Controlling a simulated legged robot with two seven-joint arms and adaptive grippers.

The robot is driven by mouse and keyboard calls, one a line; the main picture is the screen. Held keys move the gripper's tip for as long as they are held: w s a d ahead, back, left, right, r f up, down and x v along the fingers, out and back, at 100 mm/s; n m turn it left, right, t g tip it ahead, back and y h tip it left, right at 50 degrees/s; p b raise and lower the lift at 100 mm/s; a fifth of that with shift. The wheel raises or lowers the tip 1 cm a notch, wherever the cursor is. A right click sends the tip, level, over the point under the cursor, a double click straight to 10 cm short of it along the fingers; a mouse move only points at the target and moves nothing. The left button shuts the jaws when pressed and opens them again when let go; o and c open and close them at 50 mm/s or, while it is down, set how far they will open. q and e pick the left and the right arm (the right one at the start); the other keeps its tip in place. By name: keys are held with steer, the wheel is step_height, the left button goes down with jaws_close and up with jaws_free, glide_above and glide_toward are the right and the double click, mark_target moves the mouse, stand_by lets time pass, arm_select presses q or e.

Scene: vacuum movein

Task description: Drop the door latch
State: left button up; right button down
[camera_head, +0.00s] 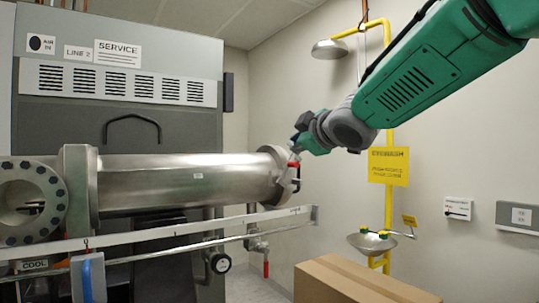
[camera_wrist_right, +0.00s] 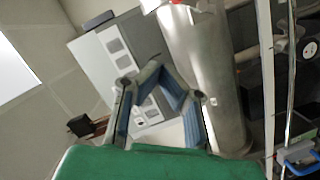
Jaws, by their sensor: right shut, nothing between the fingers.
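The steel cylinder (camera_head: 180,180) lies level across the head view, with a door end (camera_head: 275,170) at its right. A red-tipped latch handle (camera_head: 293,165) is at that end; a bit of red (camera_wrist_right: 176,2) shows at the top edge of the wrist view. My right gripper (camera_head: 298,142) is just above the red tip; whether they touch I cannot tell. In the wrist view its blue-padded fingers (camera_wrist_right: 160,76) are shut with nothing between them, and the cylinder (camera_wrist_right: 198,70) is beside them. My left gripper is not in view.
A pale rail (camera_head: 190,228) runs in front of and below the cylinder. A grey service cabinet (camera_head: 120,60) stands behind. A cardboard box (camera_head: 350,283) is at lower right, near a yellow eyewash pipe (camera_head: 389,200) and basin (camera_head: 371,243). A blue handle (camera_head: 88,280) is at lower left.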

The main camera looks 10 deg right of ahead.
steer(key=w+a+f+p, duration=0.2)
steer(key=w+p, duration=0.1)
steer(key=w, duration=0.7)
steer(key=shift+w+d+f+p, duration=0.15)
steer(key=shift+d+f, duration=0.2)
steer(key=shift+d, duration=0.3)
steer(key=shift+w+d+f+p, duration=0.2)
steer(key=shift+d+f, duration=0.2)
steer(key=shift+d, duration=0.25)
steer(key=shift+w+d+f+p, duration=0.15)
steer(key=shift+d+f, duration=0.2)
steer(key=shift+d, duration=0.3)
steer(key=shift+a, duration=0.2)
